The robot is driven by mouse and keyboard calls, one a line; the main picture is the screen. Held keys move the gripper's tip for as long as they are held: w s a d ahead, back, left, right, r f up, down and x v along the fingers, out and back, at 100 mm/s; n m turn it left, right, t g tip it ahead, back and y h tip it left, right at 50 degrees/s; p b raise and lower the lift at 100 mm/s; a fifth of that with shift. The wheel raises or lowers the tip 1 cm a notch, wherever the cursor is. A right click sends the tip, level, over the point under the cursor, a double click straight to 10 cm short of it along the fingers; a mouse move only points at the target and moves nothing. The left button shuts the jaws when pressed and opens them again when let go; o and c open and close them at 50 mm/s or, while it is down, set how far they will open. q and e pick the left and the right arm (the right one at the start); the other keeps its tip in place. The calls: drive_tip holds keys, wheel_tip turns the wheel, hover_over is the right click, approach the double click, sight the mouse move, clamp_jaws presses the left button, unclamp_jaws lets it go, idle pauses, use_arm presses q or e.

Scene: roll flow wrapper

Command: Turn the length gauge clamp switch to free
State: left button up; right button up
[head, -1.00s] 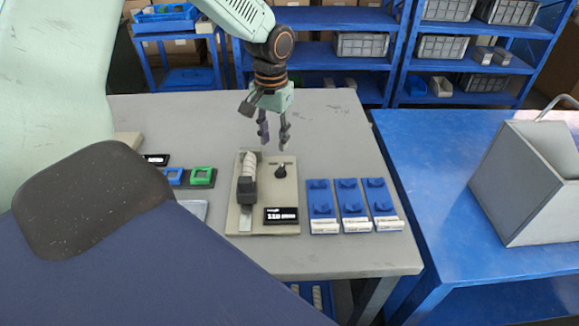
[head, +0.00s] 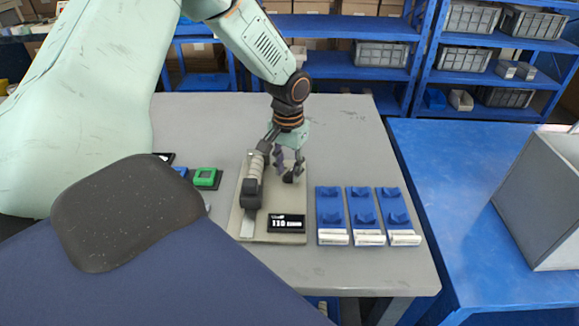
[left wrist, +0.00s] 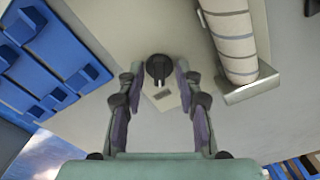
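The length gauge (head: 242,219) is a beige plate on the grey table, with a grey ribbed roll (head: 255,166), a dark sliding block (head: 251,193) and a black display (head: 287,223) that seems to read 110. Its clamp switch is a small black knob (head: 289,178) at the plate's right side, partly hidden by my gripper in the head view. In the left wrist view the knob (left wrist: 158,70) shows between the fingertips. My left gripper (head: 289,169) is open over the knob, one finger on each side. I cannot tell whether the fingers touch it. My right gripper is out of view.
Several blue holders (head: 363,214) with white labels stand right of the gauge. A green-framed item (head: 205,177) lies to its left. A blue table (head: 450,200) with a grey bin (head: 540,200) is at the right. Shelves (head: 345,27) stand behind. The table behind the gauge is clear.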

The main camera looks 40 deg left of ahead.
use_arm(q)
drive_tip(key=shift+s, duration=0.1)
drive_tip(key=shift+c, duration=1.3)
clamp_jaws()
